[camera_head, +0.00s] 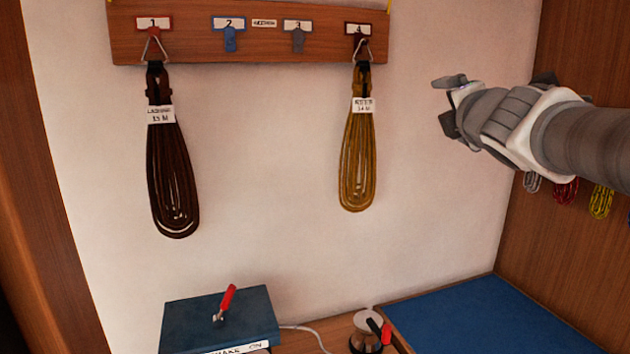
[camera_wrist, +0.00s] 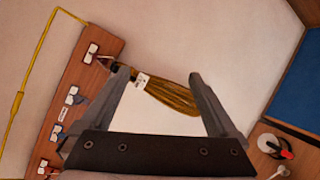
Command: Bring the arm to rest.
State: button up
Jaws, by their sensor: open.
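My gripper (camera_head: 447,102) is open and empty, raised in front of the wall to the right of the hook board in the head view. In the wrist view its two fingers (camera_wrist: 158,80) stand wide apart, with a mustard-yellow coil (camera_wrist: 170,95) visible beyond and between them. In the head view that coil (camera_head: 357,155) hangs by a black strap from hook 4, apart from my gripper. A dark brown coil (camera_head: 172,180) hangs from hook 1 at the left. Both coils carry white labels.
The wooden board (camera_head: 265,43) has empty hooks 2 (camera_head: 230,38) and 3 (camera_head: 298,39). Below stand a blue box (camera_head: 185,318) with a red-handled lever, a round pot (camera_head: 367,322) and a blue mat (camera_head: 480,318). Small coils (camera_head: 566,190) hang on the right wooden wall behind my arm.

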jog(key=s+a+f+m+g, duration=0.3)
jog(key=s+f+m, duration=0.4)
jog(key=f, duration=0.3)
jog(key=s+a+f+m+g+y, duration=0.1)
jog(key=s+a+f+m+g, duration=0.1)
jog(key=s+f+m+g, duration=0.3)
jog(key=s+a+f+m+g+y, duration=0.1)
jog(key=s+a+f+m+g, duration=0.2)
jog(key=s+f+m, duration=0.6)
jog(key=s+f+g, duration=0.1)
jog(key=s+f, duration=0.4)
jog(key=shift+a+f+m, duration=0.3)
jog(key=shift+a+m, duration=0.05)
jog(key=shift+m, duration=0.05)
jog(key=shift+w, duration=0.1)
